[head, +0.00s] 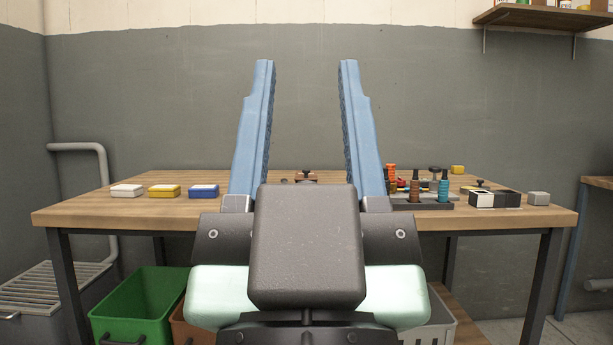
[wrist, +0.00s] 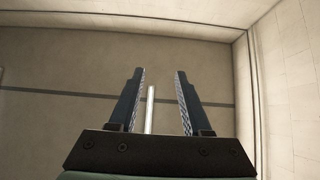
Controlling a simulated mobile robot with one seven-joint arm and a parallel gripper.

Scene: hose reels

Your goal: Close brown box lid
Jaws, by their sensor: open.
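My gripper (head: 306,64) is open and empty, its two blue fingers pointing up in front of the table in the head view. In the wrist view its fingers (wrist: 160,72) are apart with nothing between them. A small brown object with a dark knob (head: 306,176) shows between the fingers, towards the back of the table. It may be the brown box, but my gripper hides its lower part, and I cannot tell how its lid stands. The wrist view shows only wall and ceiling surfaces and a pale bar.
The wooden table (head: 120,210) bears white (head: 127,190), yellow (head: 164,190) and blue (head: 204,190) boxes at left. At right are a dark rack (head: 425,205) with coloured pieces, a black-and-white box (head: 494,199) and a grey block (head: 538,198). A green bin (head: 135,305) stands below.

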